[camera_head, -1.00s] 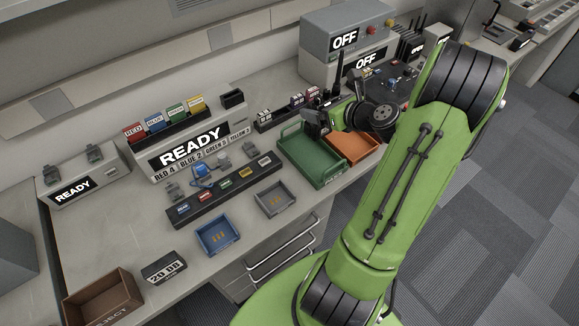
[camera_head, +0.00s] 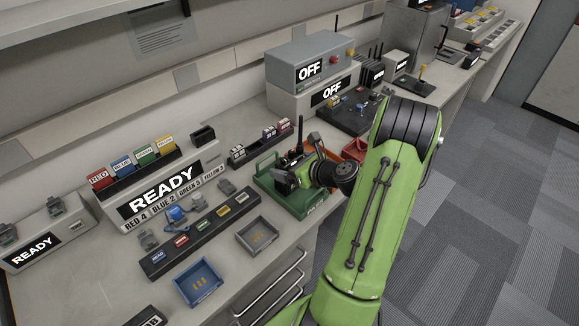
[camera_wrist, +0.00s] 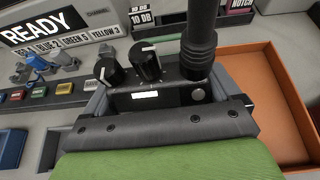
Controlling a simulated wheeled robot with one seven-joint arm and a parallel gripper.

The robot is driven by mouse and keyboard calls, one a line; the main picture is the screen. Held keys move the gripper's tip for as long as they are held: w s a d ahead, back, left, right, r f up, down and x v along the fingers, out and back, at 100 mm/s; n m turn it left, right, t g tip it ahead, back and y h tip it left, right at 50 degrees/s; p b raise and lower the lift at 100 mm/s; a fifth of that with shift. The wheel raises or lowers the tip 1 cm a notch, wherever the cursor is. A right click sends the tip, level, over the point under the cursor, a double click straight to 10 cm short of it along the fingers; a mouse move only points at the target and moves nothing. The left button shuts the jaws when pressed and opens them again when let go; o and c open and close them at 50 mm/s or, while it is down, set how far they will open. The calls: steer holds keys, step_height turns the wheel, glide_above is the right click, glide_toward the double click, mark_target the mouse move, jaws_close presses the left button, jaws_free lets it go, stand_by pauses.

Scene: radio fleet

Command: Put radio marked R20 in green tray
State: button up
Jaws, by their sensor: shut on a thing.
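My gripper (camera_head: 288,178) is shut on a dark radio, whose antenna (camera_head: 300,132) stands upright in the head view. In the wrist view the radio (camera_wrist: 178,98) shows two black knobs, a thick antenna and a small white label too small to read. I cannot read R20 on it. The green tray (camera_head: 310,210) lies below my gripper on the bench, and the gripper and radio hide much of its inside. I cannot tell whether the radio touches the tray floor.
An orange tray (camera_wrist: 288,75) sits right beside the green tray. Small black blocks with coloured labels (camera_head: 270,137) stand behind it. A blue tray (camera_head: 200,284) and a grey tray (camera_head: 262,238) lie to the left. Grey boxes marked OFF (camera_head: 310,70) stand at the back.

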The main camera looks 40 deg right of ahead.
steer(key=o, duration=1.1)
steer(key=shift+f, duration=0.1)
steer(key=shift+s+r, duration=0.15)
steer(key=shift+r, duration=0.15)
steer(key=p+v, duration=0.2)
steer(key=v, duration=0.9)
steer(key=w+a+r+n+g+y, duration=0.1)
steer(key=a+r+n+g, duration=0.25)
steer(key=a+n, duration=0.65)
steer(key=w+a+r+n+g+y, duration=0.15)
steer(key=a+n+g, duration=0.25)
steer(key=a+n, duration=0.55)
steer(key=s+a+r+n+h, duration=0.1)
steer(key=s+a+r+n, duration=0.1)
steer(key=s+n, duration=0.2)
steer(key=s+a+r+n+h, duration=0.1)
steer(key=s+a+r+n, duration=0.1)
steer(key=n, duration=0.4)
steer(key=s+a+r+n+h, duration=0.1)
steer(key=s+a+r+n, duration=0.2)
steer(key=s+n, duration=0.3)
steer(key=shift+s+r, duration=0.3)
steer(key=shift+r, duration=0.1)
